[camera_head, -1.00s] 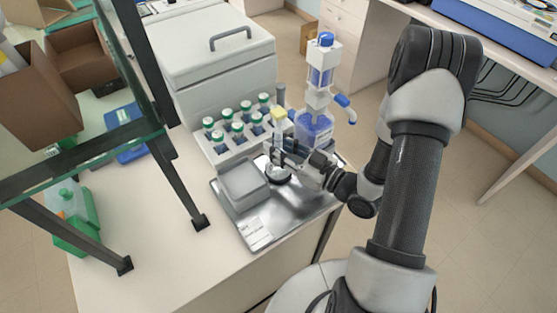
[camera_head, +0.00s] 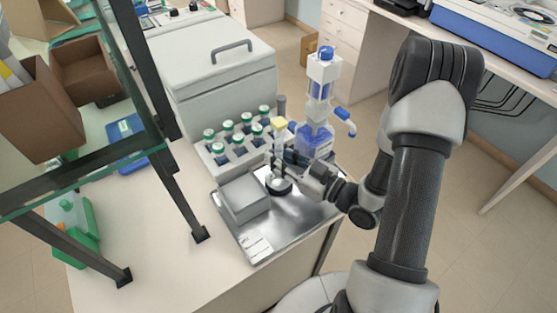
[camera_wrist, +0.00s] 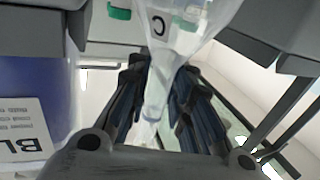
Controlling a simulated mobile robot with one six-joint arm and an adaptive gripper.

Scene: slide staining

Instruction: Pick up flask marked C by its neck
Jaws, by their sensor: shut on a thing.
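The clear flask marked C (camera_wrist: 175,38) shows at the top of the wrist view, with its letter upside down and its neck running down between my fingers. My gripper (camera_wrist: 158,95) has a dark finger on each side of the neck and is shut on it. In the head view my gripper (camera_head: 281,160) reaches in from the right over the metal tray. The flask's base (camera_head: 279,186) shows below my fingers, at the tray. Its neck is mostly hidden there by the fingers, and I cannot tell whether the base touches the tray.
A grey box (camera_head: 244,197) lies left of my gripper on the metal tray (camera_head: 290,222). A rack of several green-capped bottles (camera_head: 239,140) stands behind. A blue dispenser bottle (camera_head: 315,138) stands close behind my gripper.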

